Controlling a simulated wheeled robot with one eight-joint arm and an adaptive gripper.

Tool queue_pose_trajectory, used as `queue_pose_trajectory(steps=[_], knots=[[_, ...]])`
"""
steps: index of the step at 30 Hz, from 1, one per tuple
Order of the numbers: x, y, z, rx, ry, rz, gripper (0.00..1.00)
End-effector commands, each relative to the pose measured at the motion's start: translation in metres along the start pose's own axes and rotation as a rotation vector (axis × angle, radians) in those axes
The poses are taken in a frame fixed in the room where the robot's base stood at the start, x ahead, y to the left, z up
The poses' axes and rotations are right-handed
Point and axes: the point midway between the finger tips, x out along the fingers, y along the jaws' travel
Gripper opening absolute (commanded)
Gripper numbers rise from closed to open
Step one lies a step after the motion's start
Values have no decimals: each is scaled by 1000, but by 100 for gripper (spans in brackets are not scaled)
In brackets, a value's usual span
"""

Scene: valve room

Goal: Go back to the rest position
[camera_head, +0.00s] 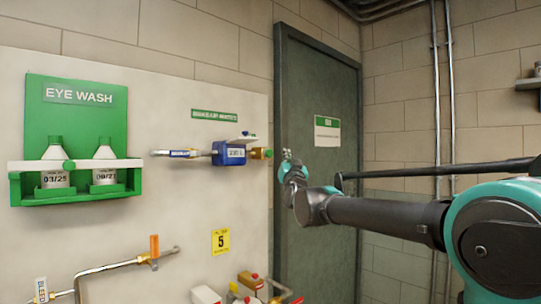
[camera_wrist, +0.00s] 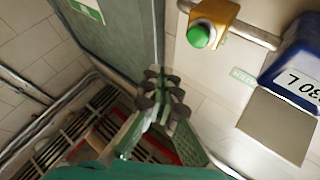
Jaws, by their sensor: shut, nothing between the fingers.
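My gripper (camera_head: 287,157) is at the end of my arm, which reaches in from the right in the head view. It is in front of the dark green door, to the right of the blue meter on the wall panel, and apart from it. In the wrist view my gripper (camera_wrist: 163,92) has its fingertips together with nothing held. The blue meter (camera_head: 230,154) sits on a pipe with a brass fitting (camera_head: 261,153) at its right end. The wrist view shows the brass fitting (camera_wrist: 214,14) with a green cap (camera_wrist: 200,36), and the blue meter (camera_wrist: 300,58) at the right.
A green eye wash station (camera_head: 75,125) with two bottles is on the left of the white panel (camera_head: 165,90). An orange-handled valve (camera_head: 154,247) and several containers (camera_head: 243,290) are low down. The door (camera_head: 318,220) stands behind my gripper. Vertical conduits (camera_head: 444,100) run along the right wall.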

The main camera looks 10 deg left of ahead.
Motion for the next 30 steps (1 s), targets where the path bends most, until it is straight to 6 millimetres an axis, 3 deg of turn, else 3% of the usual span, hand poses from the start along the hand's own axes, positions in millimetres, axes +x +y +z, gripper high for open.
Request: queue_pose_trajectory(steps=[9,11,14,20,24,30], knots=[[-2,2,3,-3,-10,-1,0],[-7,8,11,-10,-37,-2,0],[-27,26,41,-31,-131,-5,0],[-108,85,127,-83,-430,11,0],[-179,126,179,-109,-636,44,0],[-295,178,237,-128,-915,120,0]])
